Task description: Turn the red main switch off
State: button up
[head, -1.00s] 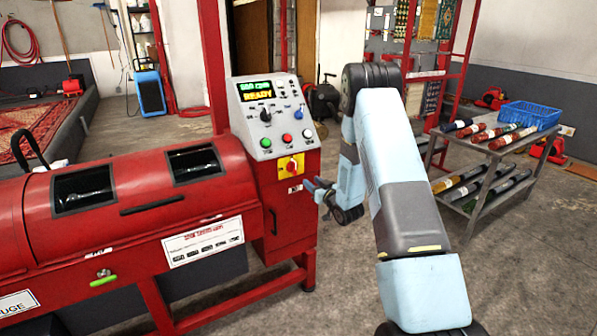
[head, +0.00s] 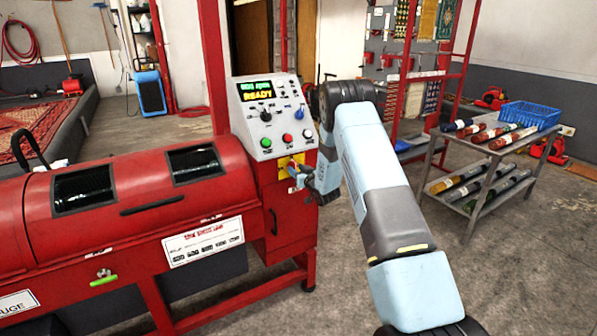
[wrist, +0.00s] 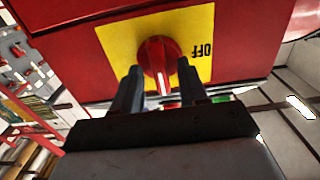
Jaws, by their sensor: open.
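The red main switch (wrist: 157,55) is a round rotary knob on a yellow plate (wrist: 108,38). In the wrist view its white pointer mark points down, and the word OFF stands upside down to its right. In the head view the yellow plate (head: 285,161) shows on the front of the red control box, with the knob largely hidden by my gripper (head: 299,175). In the wrist view my gripper (wrist: 160,75) is open, one finger on each side of the knob's lower part. I cannot tell whether the fingers touch it.
The control panel (head: 272,125) above has a READY display, small knobs and red, green and white buttons. The red machine drum (head: 130,190) lies left. A grey cart (head: 488,175) with rolls and a blue basket stands right, with clear floor between.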

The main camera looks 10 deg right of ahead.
grip_shut()
dwell(0.4)
